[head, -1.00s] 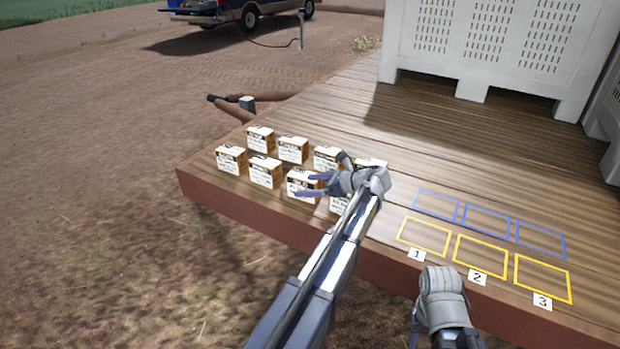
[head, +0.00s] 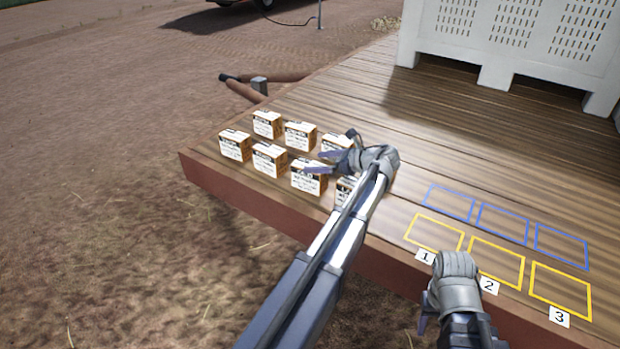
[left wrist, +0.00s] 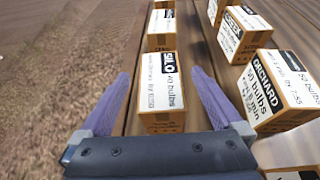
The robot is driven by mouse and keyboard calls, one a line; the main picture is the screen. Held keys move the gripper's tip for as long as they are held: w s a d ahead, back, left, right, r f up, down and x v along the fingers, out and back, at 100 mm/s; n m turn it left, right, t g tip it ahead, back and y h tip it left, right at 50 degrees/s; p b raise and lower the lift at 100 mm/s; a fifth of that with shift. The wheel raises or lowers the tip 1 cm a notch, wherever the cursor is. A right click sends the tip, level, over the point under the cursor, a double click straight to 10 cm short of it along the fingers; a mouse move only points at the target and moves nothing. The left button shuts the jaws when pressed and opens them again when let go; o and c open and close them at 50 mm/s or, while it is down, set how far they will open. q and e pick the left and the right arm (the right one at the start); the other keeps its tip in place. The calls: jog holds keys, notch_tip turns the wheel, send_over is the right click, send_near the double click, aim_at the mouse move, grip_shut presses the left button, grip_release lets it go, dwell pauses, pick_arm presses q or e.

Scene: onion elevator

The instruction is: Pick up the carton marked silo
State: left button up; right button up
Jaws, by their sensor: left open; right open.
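The carton marked SILO (left wrist: 158,88) is a small white and brown box with a black-and-white label. In the left wrist view it stands upright beyond and between my open fingers, which do not grip it. My left gripper (left wrist: 160,78) is open and empty; in the head view it hangs over the right part of the carton group (head: 325,161). Print is too small to read there, but the SILO carton appears to be the front-row carton (head: 308,179) below the fingers. My right gripper (head: 448,290) is open over the deck edge, near the yellow squares.
Cartons stand in two rows; one marked ORCHARD (left wrist: 285,82) is right of the SILO carton, and another carton (left wrist: 160,28) stands behind it. Yellow (head: 497,262) and blue outlines mark the deck at right. A white bin (head: 520,50) stands behind. The deck ends at the front.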

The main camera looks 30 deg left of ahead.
aim_at(305, 163)
pick_arm(q)
jog(key=shift+f+b+x, duration=0.25)
jog(key=shift+b+x, duration=0.8)
jog(key=shift+x, duration=1.3)
jog(key=shift+a, duration=0.3)
jog(key=shift+c, duration=0.2)
grip_shut()
